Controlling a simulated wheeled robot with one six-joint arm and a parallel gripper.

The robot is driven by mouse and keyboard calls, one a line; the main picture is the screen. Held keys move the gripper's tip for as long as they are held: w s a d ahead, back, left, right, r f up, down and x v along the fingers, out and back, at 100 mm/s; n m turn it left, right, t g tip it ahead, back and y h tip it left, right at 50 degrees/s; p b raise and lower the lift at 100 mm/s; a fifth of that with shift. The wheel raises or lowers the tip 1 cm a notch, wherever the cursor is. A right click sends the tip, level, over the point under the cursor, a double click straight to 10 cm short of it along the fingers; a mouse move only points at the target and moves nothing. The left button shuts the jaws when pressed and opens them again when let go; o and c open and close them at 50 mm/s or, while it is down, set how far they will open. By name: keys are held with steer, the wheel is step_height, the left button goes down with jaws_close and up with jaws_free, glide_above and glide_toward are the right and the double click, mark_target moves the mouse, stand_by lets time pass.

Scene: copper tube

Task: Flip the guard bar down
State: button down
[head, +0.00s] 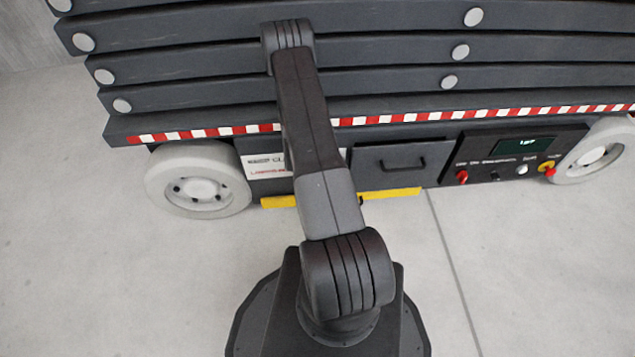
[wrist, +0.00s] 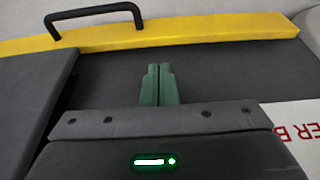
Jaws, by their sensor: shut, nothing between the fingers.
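A yellow bar (head: 391,194), which looks like the guard bar, runs low along the near side of the dark lift, and my arm hides its middle. The yellow bar (wrist: 200,34) also crosses the top of the wrist view, with a black loop handle (wrist: 95,13) at its left part. My gripper (wrist: 158,68) shows in the wrist view with its green fingers together and empty. Its tips appear below the yellow bar in the picture, over a dark panel, with a visible gap between. I cannot tell its depth. The head view does not show the gripper.
A dark drawer front (head: 400,165) and a control panel (head: 510,160) with a red knob are on the lift's side. White wheels (head: 198,182) stand at both ends. A white label (wrist: 294,122) is at right in the wrist view. The concrete floor (head: 110,285) is clear.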

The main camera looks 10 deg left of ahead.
steer(key=x, duration=0.2)
steer(key=s+b+x, duration=0.1)
steer(key=x, duration=0.2)
steer(key=shift+d+f+b, duration=0.1)
steer(key=shift+f+b, duration=0.2)
steer(key=shift+f, duration=0.2)
step_height(320, 180, down, 9)
steer(key=b, duration=0.7)
steer(key=w+a+p+v, duration=0.1)
steer(key=p+v, duration=0.4)
steer(key=v, duration=0.9)
steer(key=shift+d+r, duration=0.2)
steer(key=shift+d, duration=0.1)
steer(key=shift+w, duration=0.1)
steer(key=s+d+b+x, duration=0.1)
steer(key=b+x, duration=0.4)
steer(key=x, duration=0.9)
steer(key=shift+a+f, duration=0.2)
steer(key=shift+a, duration=0.1)
